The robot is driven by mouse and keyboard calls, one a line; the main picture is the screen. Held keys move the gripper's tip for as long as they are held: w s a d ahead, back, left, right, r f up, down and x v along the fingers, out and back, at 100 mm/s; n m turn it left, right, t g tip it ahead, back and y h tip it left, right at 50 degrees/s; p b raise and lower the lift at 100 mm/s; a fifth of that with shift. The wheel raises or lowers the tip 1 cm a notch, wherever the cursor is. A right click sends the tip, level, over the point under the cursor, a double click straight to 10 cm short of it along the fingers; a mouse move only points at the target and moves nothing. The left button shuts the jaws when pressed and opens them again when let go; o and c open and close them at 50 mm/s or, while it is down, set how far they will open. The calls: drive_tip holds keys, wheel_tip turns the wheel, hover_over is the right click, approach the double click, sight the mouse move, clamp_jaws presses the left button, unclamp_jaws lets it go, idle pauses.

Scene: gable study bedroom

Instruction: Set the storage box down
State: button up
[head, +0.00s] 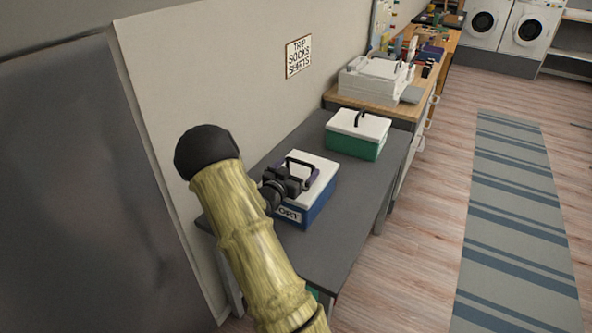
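A storage box (318,208) with a blue body, a white lid and a dark handle is at the near part of the grey table. A partly covered label on its front ends in what looks like "ORT". Its base appears to be at the tabletop, but I cannot tell whether it touches. My gripper (304,177) is over the lid, at the handle, with my arm coming in from below left. The fingers are small and overlap the handle, so I cannot tell whether they are shut on it. A second box (352,146), green with a white lid and dark handle, stands farther back.
The grey table (345,240) has bare room right of the blue box and between the boxes. A white printer (376,82) stands on the wooden desk behind. A sign (299,56) hangs on the wall. A striped rug (515,220) lies on the open floor.

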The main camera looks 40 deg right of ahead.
drive_tip(key=shift+a, duration=0.1)
drive_tip(key=v, duration=1.1)
drive_tip(key=shift+s+a, duration=0.25)
drive_tip(key=shift+a, duration=0.1)
drive_tip(key=shift+r, duration=0.1)
